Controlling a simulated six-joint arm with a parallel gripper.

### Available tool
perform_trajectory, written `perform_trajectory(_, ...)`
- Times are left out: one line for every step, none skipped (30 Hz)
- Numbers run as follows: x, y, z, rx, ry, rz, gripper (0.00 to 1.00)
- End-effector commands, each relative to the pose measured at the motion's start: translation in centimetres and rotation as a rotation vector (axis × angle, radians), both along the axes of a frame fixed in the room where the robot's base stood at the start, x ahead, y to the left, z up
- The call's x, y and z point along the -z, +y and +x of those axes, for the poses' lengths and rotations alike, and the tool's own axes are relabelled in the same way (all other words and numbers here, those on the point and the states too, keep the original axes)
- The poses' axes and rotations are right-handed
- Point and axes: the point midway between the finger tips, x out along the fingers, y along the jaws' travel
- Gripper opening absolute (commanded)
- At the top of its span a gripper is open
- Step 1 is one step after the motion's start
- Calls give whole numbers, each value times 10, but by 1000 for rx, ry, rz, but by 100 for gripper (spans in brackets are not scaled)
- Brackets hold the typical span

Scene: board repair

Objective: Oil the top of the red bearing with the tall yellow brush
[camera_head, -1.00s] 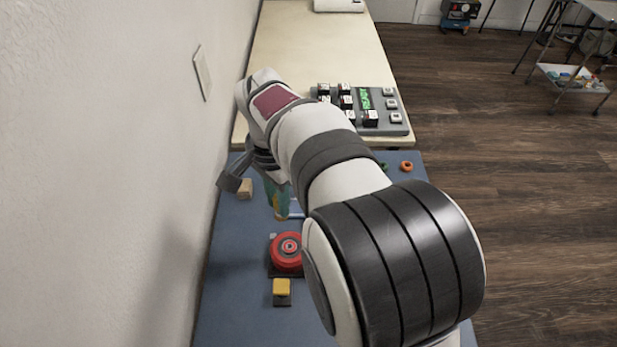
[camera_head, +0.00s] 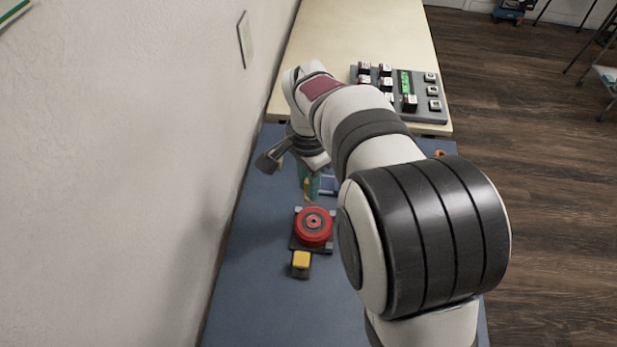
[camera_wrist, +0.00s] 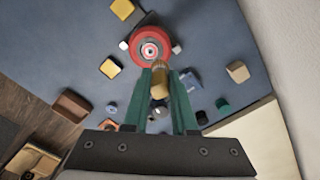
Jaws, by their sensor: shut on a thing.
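The red bearing (camera_head: 314,226) is a round disc with a grey centre, on a dark square base on the blue bench. In the wrist view the bearing (camera_wrist: 150,34) lies just beyond my fingertips. My gripper (camera_wrist: 160,84) has green fingers shut on the yellow brush (camera_wrist: 159,82), which points toward the bearing's near edge. In the head view my gripper (camera_head: 310,185) hangs just behind the bearing, and the brush is mostly hidden by the fingers. I cannot tell whether the brush touches the bearing.
A yellow block (camera_head: 301,260) on a dark base stands in front of the bearing. A keypad box (camera_head: 418,108) with a green display is on the cream table behind. A wall is close on the left.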

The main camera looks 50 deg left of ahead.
Motion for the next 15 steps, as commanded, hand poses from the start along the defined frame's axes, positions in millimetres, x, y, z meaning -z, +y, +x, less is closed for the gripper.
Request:
perform_trajectory(4,0,0,-1,1,-1,0)
perform_trajectory(7,0,0,-1,1,0,0)
perform_trajectory(10,0,0,0,1,0,0)
perform_trajectory(13,0,0,0,1,0,0)
perform_trajectory(16,0,0,0,0,0,0)
perform_trajectory(19,0,0,0,1,-1,0)
perform_trajectory(22,0,0,0,0,-1,0)
perform_trajectory(25,0,0,0,0,-1,0)
perform_trajectory(28,0,0,0,1,-1,0)
perform_trajectory(31,0,0,0,0,0,0)
perform_trajectory(34,0,0,0,0,0,0)
perform_trajectory(37,0,0,0,1,0,0)
perform_trajectory(40,0,0,0,1,0,0)
perform_trajectory(43,0,0,0,1,0,0)
perform_trajectory(47,0,0,0,1,0,0)
